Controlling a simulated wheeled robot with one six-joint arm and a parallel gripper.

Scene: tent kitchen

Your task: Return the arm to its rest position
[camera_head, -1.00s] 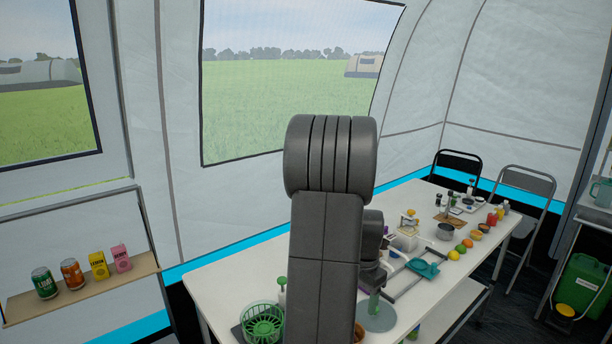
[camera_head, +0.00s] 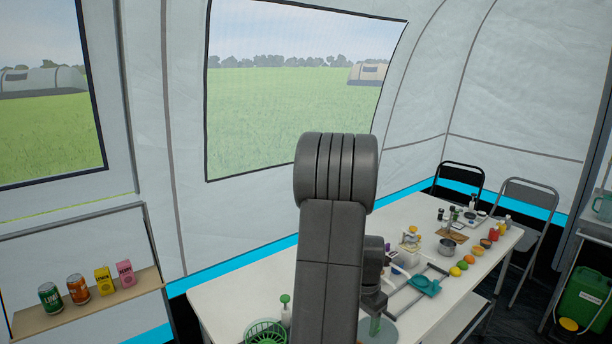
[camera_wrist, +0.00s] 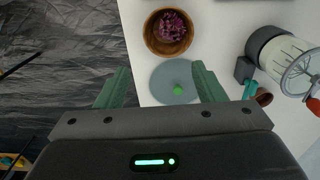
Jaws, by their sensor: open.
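My arm stands in the middle of the head view, its dark grey links rising in front of the white table (camera_head: 225,293). My gripper (camera_wrist: 160,88) shows in the wrist view with its two green fingers spread wide and nothing between them in its grasp. It points down over the table's edge. A grey-blue round plate or board (camera_wrist: 160,80) with a small green thing (camera_wrist: 178,90) on it lies on the table below the fingers. In the head view my gripper is mostly hidden behind my arm.
A green basket (camera_head: 266,332), a teal pan (camera_head: 425,286) and fruit (camera_head: 456,271) are on the table. A shelf (camera_head: 90,303) holds cans at left; chairs (camera_head: 525,205) stand behind.

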